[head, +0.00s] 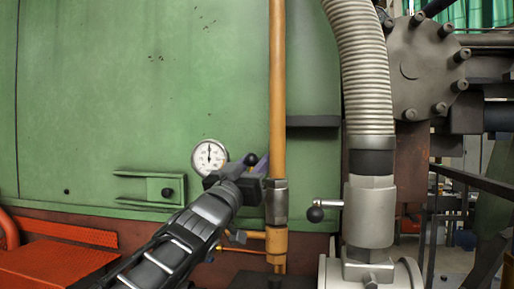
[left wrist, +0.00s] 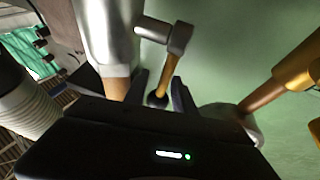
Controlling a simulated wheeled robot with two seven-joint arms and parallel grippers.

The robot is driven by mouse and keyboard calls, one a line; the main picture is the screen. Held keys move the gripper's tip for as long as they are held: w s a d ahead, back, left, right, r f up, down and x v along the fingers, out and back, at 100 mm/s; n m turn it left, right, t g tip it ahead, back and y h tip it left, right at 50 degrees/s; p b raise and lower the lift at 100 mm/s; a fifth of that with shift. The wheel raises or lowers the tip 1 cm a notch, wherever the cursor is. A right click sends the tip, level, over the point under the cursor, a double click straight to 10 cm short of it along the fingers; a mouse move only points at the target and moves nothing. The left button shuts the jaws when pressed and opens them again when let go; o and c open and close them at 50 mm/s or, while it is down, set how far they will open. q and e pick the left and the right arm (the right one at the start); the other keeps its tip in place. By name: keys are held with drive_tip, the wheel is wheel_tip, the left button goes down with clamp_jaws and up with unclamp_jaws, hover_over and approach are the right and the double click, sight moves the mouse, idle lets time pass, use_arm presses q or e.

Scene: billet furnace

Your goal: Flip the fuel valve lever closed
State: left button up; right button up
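The fuel valve lever (left wrist: 171,72) shows in the left wrist view as a yellow-orange rod from a grey fitting (left wrist: 181,38), with a black ball knob (left wrist: 157,99) at its end. My left gripper (left wrist: 158,88) has its dark fingers spread, one on each side of the knob. The fingers look apart from the knob, though contact is hard to judge. In the head view, my left gripper (head: 257,172) reaches up to the orange pipe (head: 277,90), and a black knob (head: 250,159) shows by its fingertips. The gripper hides most of the lever there. My right gripper is out of view.
A round gauge (head: 209,157) is left of my gripper. The green furnace wall (head: 130,80) is close behind.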

use_arm(q)
drive_tip(key=shift+w+d+r, duration=0.15)
drive_tip(key=shift+w+d, duration=0.1)
drive_tip(key=shift+w, duration=0.2)
clamp_jaws()
idle(1.2)
